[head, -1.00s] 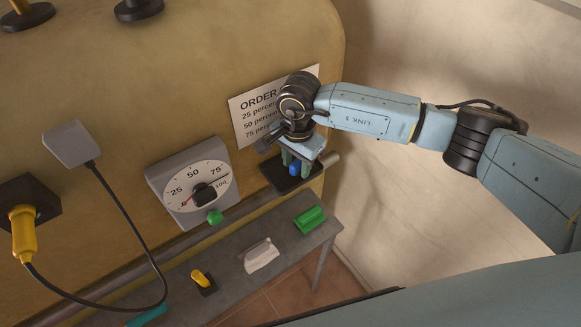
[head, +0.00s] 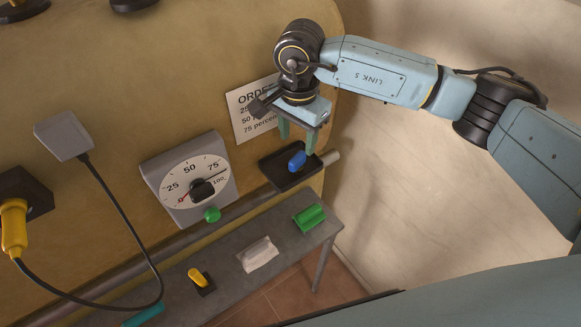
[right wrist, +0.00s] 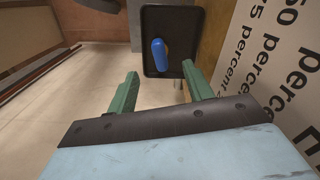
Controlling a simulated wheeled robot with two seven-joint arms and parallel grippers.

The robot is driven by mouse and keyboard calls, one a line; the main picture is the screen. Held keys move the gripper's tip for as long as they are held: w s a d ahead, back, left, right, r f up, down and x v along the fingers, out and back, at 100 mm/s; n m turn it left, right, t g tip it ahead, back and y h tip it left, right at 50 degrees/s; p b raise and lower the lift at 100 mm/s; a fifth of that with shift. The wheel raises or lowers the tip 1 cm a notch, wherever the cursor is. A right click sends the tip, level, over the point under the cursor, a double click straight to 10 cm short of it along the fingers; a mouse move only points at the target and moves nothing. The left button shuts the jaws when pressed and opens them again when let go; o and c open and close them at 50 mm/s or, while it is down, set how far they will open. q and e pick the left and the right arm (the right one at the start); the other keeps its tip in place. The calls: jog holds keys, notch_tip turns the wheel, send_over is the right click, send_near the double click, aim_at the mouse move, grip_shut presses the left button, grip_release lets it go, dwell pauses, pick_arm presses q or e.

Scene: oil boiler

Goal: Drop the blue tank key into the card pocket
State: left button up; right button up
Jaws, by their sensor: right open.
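The blue tank key (head: 297,160) lies in the black card pocket (head: 277,172), a shallow tray on the boiler's front below the order sheet. In the right wrist view the blue key (right wrist: 160,55) rests inside the dark pocket (right wrist: 177,20), apart from the fingers. My right gripper (head: 298,146) is open and empty just above the pocket. Its two green fingers also show in the right wrist view (right wrist: 160,84), spread apart with the key beyond their tips. My left gripper is not in view.
A dial gauge (head: 190,179) is left of the pocket. A grey bench (head: 225,254) below holds a green block (head: 309,218), a white block (head: 258,255) and a yellow key (head: 197,277). A cable (head: 125,215) hangs at left. A pale wall stands at right.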

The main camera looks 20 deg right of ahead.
jog(key=shift+w+a+r+b, duration=0.1)
jog(key=shift+r+b, duration=0.15)
jog(key=shift+r, duration=1.15)
jog(key=shift+w+r+b, duration=0.1)
jog(key=shift+r+b, duration=0.1)
jog(key=shift+r, duration=1.15)
